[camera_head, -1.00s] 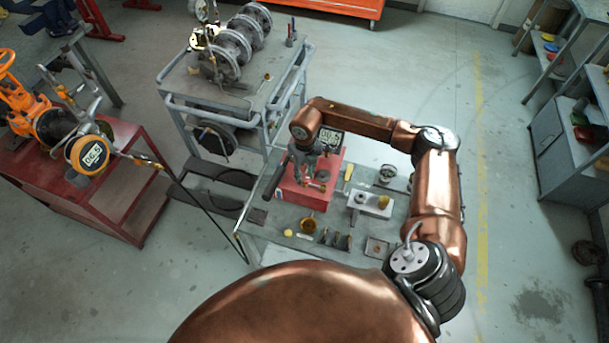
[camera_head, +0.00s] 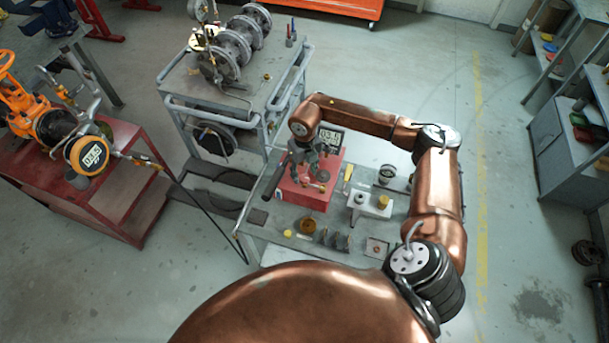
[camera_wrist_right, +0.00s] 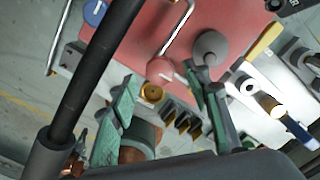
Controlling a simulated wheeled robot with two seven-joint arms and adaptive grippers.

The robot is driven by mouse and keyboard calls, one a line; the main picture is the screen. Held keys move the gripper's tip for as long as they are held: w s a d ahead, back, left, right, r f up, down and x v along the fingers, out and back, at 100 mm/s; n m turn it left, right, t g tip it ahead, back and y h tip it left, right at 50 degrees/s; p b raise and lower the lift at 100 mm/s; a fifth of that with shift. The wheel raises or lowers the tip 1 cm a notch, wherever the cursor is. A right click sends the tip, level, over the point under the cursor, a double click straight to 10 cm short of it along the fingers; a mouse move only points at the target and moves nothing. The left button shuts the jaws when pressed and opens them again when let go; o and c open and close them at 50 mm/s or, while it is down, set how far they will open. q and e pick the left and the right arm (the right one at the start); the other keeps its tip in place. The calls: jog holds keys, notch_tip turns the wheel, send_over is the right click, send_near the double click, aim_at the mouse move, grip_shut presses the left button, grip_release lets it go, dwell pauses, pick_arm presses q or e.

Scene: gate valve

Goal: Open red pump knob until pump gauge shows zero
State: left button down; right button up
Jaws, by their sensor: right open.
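The red pump (camera_head: 297,194) sits on the small grey cart. Its black lever (camera_head: 272,183) sticks out at the left; in the wrist view the lever crosses the left side (camera_wrist_right: 95,75). The pump gauge (camera_head: 330,137) stands behind it and seems to read about 03.1, with small digits. In the wrist view a small red knob (camera_wrist_right: 160,69) lies on the pump just ahead of the fingertips. My right gripper (camera_head: 312,165) is over the pump, pointing down. In the wrist view its greenish fingers (camera_wrist_right: 163,78) are open and apart, with nothing held. My left gripper is not in view.
A grey vise-like block (camera_head: 372,204), a cup (camera_head: 386,174) and several small parts share the cart top. An orange valve with a gauge (camera_head: 88,155) stands on a red cart (camera_head: 120,195) at left. A hose runs between the carts.

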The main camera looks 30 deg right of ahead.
aim_at(305, 177)
notch_tip(305, 177, up, 10)
dwell(0.4)
jog(key=shift+r, duration=0.1)
